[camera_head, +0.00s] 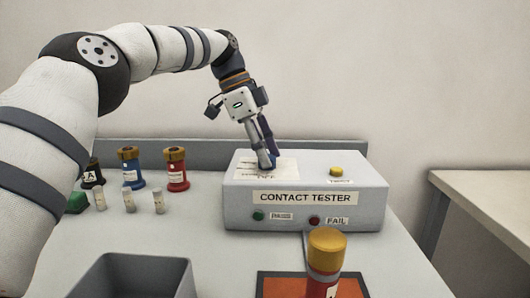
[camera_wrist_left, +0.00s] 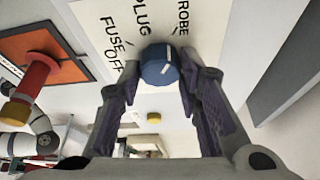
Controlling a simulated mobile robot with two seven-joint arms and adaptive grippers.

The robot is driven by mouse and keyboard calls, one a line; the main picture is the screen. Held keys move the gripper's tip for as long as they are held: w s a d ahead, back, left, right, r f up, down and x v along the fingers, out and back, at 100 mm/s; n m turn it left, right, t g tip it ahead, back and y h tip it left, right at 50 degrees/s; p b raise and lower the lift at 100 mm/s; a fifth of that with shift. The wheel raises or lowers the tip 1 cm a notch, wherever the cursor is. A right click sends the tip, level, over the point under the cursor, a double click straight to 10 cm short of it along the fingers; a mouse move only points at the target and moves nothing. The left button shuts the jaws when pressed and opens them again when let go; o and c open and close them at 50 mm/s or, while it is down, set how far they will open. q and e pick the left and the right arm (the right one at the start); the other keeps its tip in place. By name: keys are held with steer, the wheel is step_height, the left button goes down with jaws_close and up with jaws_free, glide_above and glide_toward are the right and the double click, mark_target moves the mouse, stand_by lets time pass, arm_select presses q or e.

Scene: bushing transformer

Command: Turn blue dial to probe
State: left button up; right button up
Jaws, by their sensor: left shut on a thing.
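The blue dial (camera_wrist_left: 160,66) sits on the label panel of the grey contact tester (camera_head: 350,205), beside the printed words OFF, FUSE, PLUG and PROBE. A white line on its face is near its upper edge in the left wrist view; its exact setting is hard to tell. My left gripper (camera_head: 267,162) points down onto the tester's top and is shut on the dial, with one fingertip on each side of it, as the left wrist view (camera_wrist_left: 158,84) shows. The fingers hide the dial in the head view. My right gripper is not in view.
A yellow button (camera_head: 336,171) is on the tester's right top. Black, blue (camera_head: 132,167) and red (camera_head: 176,169) cylinders and several small fuses (camera_head: 129,201) stand left.

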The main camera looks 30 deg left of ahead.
arm_select(q)
steer(key=o, duration=1.1)
steer(key=shift+o, duration=0.2)
steer(key=v, duration=0.3)
steer(key=shift+s+a, duration=0.1)
steer(key=shift+a, duration=0.35)
steer(key=s+a, duration=0.4)
steer(key=a, duration=0.6)
steer(key=shift+s, duration=0.3)
